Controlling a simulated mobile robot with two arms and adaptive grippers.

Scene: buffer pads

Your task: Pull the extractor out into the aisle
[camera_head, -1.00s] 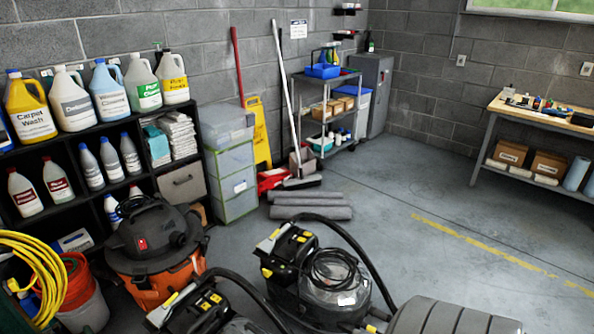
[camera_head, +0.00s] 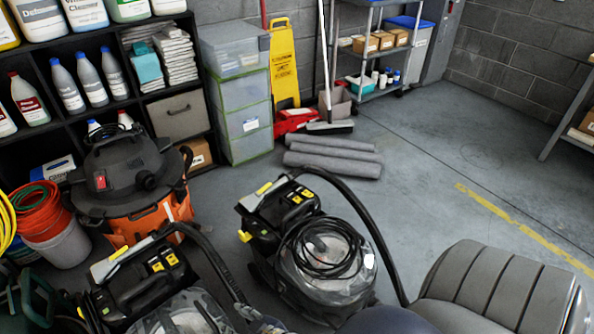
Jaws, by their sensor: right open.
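The black extractor (camera_head: 325,262), with a clear domed tank, yellow-marked controls and a coiled black cord, stands on the floor in the middle foreground. A black hose arches over its right side. A second, similar black machine (camera_head: 160,283) stands to its left, cut off by the bottom edge. My left gripper is out of view.
An orange and black vacuum (camera_head: 160,219) and a grey bucket (camera_head: 62,243) stand left. Grey rolls (camera_head: 335,165) lie behind the extractor. A ribbed grey shape (camera_head: 495,290) fills the lower right. Open floor (camera_head: 430,180) with a yellow line (camera_head: 525,232) extends right.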

